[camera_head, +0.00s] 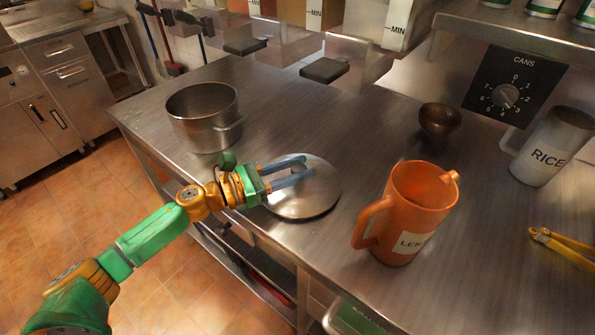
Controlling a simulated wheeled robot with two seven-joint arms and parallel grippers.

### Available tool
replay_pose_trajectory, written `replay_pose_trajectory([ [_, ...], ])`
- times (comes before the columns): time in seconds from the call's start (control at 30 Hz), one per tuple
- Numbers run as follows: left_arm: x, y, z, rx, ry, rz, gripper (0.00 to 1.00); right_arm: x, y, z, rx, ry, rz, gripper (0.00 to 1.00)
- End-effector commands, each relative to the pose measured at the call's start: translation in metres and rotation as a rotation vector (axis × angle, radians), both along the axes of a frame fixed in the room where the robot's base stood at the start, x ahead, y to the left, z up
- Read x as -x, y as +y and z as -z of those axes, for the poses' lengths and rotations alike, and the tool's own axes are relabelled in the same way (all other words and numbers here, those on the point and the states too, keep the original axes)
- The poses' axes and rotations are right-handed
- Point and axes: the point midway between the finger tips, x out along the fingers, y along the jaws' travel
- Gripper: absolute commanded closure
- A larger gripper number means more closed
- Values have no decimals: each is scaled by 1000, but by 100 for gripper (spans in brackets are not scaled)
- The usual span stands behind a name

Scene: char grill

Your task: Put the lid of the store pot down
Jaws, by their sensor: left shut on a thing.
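The store pot (204,117) is a steel pot standing without its lid on the steel counter, left of centre. The round, shiny lid (318,193) is right of the pot and in front of it, at the counter's front part. It looks flat on or just above the counter; I cannot tell whether it touches. My left gripper (292,171) reaches over the lid from the left, shut on it, with its blue fingers across the lid's top. The lid's handle is hidden by the fingers. My right gripper does not show.
An orange pitcher (414,205) stands close to the right of the lid. Farther right are a small dark bowl (440,119), a RICE container (553,147) and yellow tongs (563,246). Dispensers (345,62) hang over the back. The counter between pot and bowl is clear.

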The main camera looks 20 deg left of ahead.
Motion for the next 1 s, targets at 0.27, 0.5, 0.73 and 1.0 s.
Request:
replay_pose_trajectory([
  [0.27, 0, 0, 2, 1, -2, 2, 100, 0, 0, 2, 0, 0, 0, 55],
  [0.5, 0, 0, 4, 0, -1, 2, 30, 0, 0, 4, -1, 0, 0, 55],
  [0.73, 0, 0, 3, 1, -1, 2, 30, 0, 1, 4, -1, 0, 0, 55],
  [1.0, 17, 19, 7, -3, 3, -1, 30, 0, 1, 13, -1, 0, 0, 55],
])
